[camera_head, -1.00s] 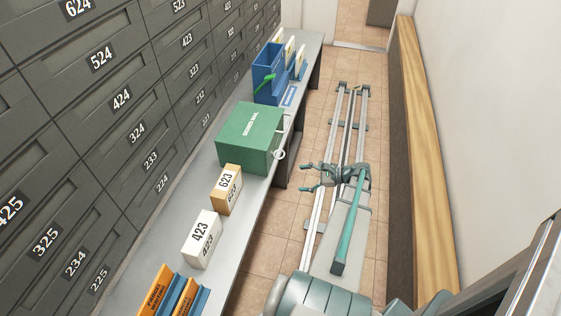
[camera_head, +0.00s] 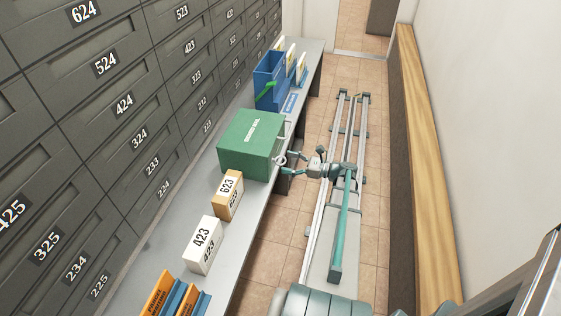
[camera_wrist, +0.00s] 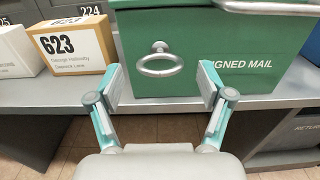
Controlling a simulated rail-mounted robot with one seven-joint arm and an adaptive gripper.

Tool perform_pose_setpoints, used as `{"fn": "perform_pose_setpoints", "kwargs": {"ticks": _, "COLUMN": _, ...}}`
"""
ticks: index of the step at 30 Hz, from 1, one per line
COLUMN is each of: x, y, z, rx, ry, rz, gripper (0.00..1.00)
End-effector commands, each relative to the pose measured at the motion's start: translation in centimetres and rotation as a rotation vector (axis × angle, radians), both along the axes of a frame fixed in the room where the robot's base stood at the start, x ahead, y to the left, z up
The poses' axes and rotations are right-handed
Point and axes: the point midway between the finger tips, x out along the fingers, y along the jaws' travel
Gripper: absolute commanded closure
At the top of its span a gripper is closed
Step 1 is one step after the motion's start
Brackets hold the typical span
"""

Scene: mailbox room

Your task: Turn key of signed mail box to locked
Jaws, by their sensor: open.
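The green signed mail box (camera_head: 250,145) stands on the grey shelf along the wall of mailboxes. In the wrist view its front (camera_wrist: 218,50) fills the upper middle, with "SIGNED MAIL" printed in white. A metal ring-shaped key (camera_wrist: 158,62) sticks out of the left part of that front. It also shows in the head view (camera_head: 280,160). My gripper (camera_wrist: 162,85) is open and empty, its two pads spread to either side of the key and a little short of it. The key appears apart from both pads. The lock behind the ring is mostly hidden.
A parcel marked 623 (camera_head: 228,194) stands left of the box in the wrist view, close beside it. A parcel marked 423 (camera_head: 205,245) stands nearer the camera. A blue holder (camera_head: 268,82) is beyond the box. The grey shelf edge (camera_wrist: 180,104) runs below the box.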

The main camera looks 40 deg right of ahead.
Motion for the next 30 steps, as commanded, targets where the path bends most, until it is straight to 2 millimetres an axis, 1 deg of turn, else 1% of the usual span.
{"fn": "perform_pose_setpoints", "kwargs": {"ticks": 1, "x": 0.7, "y": 0.6, "z": 0.0, "rx": -0.001, "ry": 0.001, "rz": 0.002, "gripper": 0.21}}
{"fn": "perform_pose_setpoints", "kwargs": {"ticks": 3, "x": 1.4, "y": 1.0, "z": 0.0, "rx": -0.001, "ry": 0.001, "rz": 0.002, "gripper": 0.21}}
{"fn": "perform_pose_setpoints", "kwargs": {"ticks": 7, "x": 2.3, "y": 1.6, "z": 0.0, "rx": -0.001, "ry": 0.001, "rz": 0.0, "gripper": 0.21}}
{"fn": "perform_pose_setpoints", "kwargs": {"ticks": 12, "x": 2.8, "y": 1.9, "z": 0.0, "rx": -0.001, "ry": 0.001, "rz": 0.0, "gripper": 0.21}}
{"fn": "perform_pose_setpoints", "kwargs": {"ticks": 18, "x": 2.8, "y": 1.9, "z": 0.0, "rx": -0.001, "ry": 0.0, "rz": -0.001, "gripper": 0.21}}
{"fn": "perform_pose_setpoints", "kwargs": {"ticks": 19, "x": 2.8, "y": 1.9, "z": 0.0, "rx": -0.001, "ry": 0.0, "rz": -0.001, "gripper": 0.22}}
{"fn": "perform_pose_setpoints", "kwargs": {"ticks": 26, "x": 2.8, "y": 1.9, "z": 0.0, "rx": -0.001, "ry": 0.0, "rz": 0.0, "gripper": 0.61}}
{"fn": "perform_pose_setpoints", "kwargs": {"ticks": 27, "x": 2.8, "y": 1.9, "z": 0.0, "rx": -0.001, "ry": 0.0, "rz": 0.0, "gripper": 0.68}}
{"fn": "perform_pose_setpoints", "kwargs": {"ticks": 29, "x": 2.8, "y": 1.9, "z": 0.0, "rx": -0.001, "ry": 0.0, "rz": 0.0, "gripper": 0.78}}
{"fn": "perform_pose_setpoints", "kwargs": {"ticks": 30, "x": 2.8, "y": 1.9, "z": 0.0, "rx": -0.001, "ry": 0.0, "rz": 0.0, "gripper": 0.81}}
